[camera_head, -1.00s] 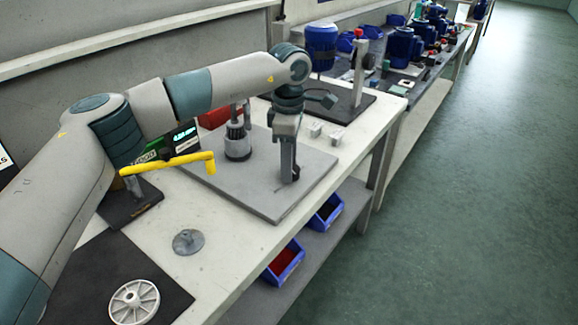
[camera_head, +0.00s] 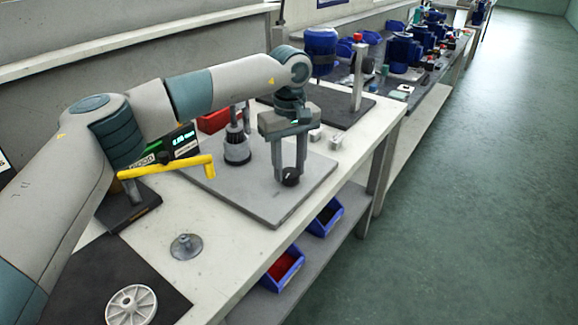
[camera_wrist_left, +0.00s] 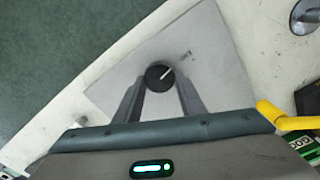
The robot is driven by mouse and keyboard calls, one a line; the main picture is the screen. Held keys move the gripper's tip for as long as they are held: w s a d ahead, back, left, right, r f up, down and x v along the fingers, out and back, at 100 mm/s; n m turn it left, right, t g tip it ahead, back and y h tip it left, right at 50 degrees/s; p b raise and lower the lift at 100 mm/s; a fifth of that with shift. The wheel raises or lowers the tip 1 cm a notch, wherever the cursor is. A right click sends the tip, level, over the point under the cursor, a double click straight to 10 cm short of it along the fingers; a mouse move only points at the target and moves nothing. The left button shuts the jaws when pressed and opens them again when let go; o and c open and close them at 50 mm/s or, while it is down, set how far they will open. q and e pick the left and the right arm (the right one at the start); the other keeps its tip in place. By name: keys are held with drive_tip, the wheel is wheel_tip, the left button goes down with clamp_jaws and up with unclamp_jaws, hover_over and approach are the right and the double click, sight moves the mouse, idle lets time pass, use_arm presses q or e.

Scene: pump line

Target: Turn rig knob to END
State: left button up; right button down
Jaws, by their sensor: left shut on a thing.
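The rig knob (camera_wrist_left: 159,77) is a round black knob with a white pointer line, standing on the grey rig plate (camera_wrist_left: 205,45). In the left wrist view its line points up and to the right, toward small dark lettering on the plate that is too small to read. My left gripper (camera_head: 289,180) points down at the near right part of the plate and is shut on the knob, with one finger on each side. In the head view the knob (camera_head: 291,177) shows between the fingertips, partly hidden. My right gripper is not in view.
A dark cylindrical fixture (camera_head: 236,146) stands on the plate left of the gripper. A yellow lever (camera_head: 170,168) sticks out further left by a green-screened box. A metal disc (camera_head: 186,246) and a white wheel (camera_head: 131,305) lie nearer. Blue bins (camera_head: 283,268) sit on the shelf below.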

sight(290, 172)
use_arm(q)
drive_tip(key=shift+r+m, duration=0.1)
drive_tip(key=shift+m, duration=1)
drive_tip(key=o, duration=1)
drive_tip(key=shift+o, duration=0.2)
wheel_tip(290, 172, up, 17)
drive_tip(key=shift+r, duration=0.2)
